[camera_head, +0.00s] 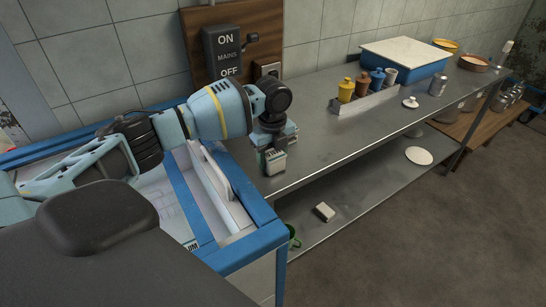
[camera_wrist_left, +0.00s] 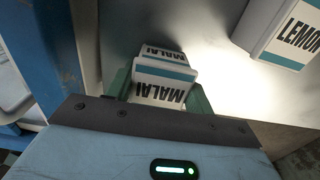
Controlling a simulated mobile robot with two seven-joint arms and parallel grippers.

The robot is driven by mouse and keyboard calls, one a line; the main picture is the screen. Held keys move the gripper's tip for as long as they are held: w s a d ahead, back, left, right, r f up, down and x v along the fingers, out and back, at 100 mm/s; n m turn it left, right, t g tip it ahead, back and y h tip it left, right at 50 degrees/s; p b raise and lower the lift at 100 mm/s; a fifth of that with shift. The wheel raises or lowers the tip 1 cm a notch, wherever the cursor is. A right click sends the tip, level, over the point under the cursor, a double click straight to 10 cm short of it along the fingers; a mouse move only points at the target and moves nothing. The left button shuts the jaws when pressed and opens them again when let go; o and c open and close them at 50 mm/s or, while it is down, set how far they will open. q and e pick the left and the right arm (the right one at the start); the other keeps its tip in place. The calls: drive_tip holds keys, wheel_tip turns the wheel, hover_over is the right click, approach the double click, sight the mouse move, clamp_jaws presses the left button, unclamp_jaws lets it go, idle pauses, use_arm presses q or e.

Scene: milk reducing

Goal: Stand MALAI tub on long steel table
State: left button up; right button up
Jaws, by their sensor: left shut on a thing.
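My left gripper (camera_head: 274,155) points down over the near left end of the long steel table (camera_head: 335,145). It is shut on the MALAI tub (camera_wrist_left: 162,92), a small white tub with a teal band, held between the green fingers in the left wrist view. The word MALAI shows twice there, upside down; I cannot tell if the farther one is another face or a reflection. My right gripper is not in view.
A LEMON tub (camera_wrist_left: 290,32) shows at the upper right of the wrist view. The open blue-rimmed chest (camera_head: 262,212) adjoins the table's left end. Farther along stand a bottle rack (camera_head: 364,99) and a blue crate (camera_head: 410,65). Steel between gripper and rack is bare.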

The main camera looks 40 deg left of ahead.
sight(273, 153)
use_arm(q)
drive_tip(key=shift+f, duration=0.2)
drive_tip(key=o, duration=1)
wheel_tip(273, 153, up, 12)
drive_tip(key=shift+r+p, duration=0.15)
drive_tip(key=shift+p, duration=0.15)
